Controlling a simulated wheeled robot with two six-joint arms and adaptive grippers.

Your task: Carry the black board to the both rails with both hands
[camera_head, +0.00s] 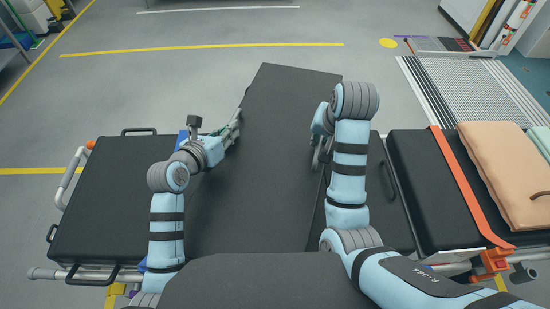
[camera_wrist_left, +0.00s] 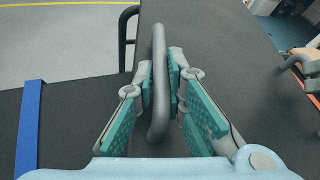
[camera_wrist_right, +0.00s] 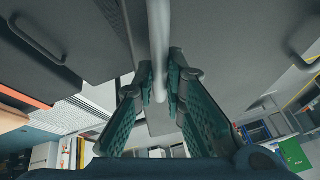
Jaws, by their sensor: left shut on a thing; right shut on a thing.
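The black board (camera_head: 275,130) is a long dark panel reaching away from me across the padded stretcher, its far end over the floor. It looks raised and tilted, but the gap beneath is hidden. My left gripper (camera_head: 234,130) is shut on a dark bar handle (camera_wrist_left: 159,85) at the board's left edge. My right gripper (camera_head: 321,152) is at the opposite edge, mostly hidden behind my arm. In the right wrist view it is shut around a grey bar handle (camera_wrist_right: 158,40). I cannot tell which parts are the two rails; a pale side rail (camera_head: 69,180) shows at left.
The stretcher's black pad (camera_head: 105,195) shows at left. At right are an orange strap (camera_head: 458,180) and a folded peach blanket (camera_head: 500,165). A metal grating (camera_head: 455,95) lies at the right back. Grey floor beyond the board is clear.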

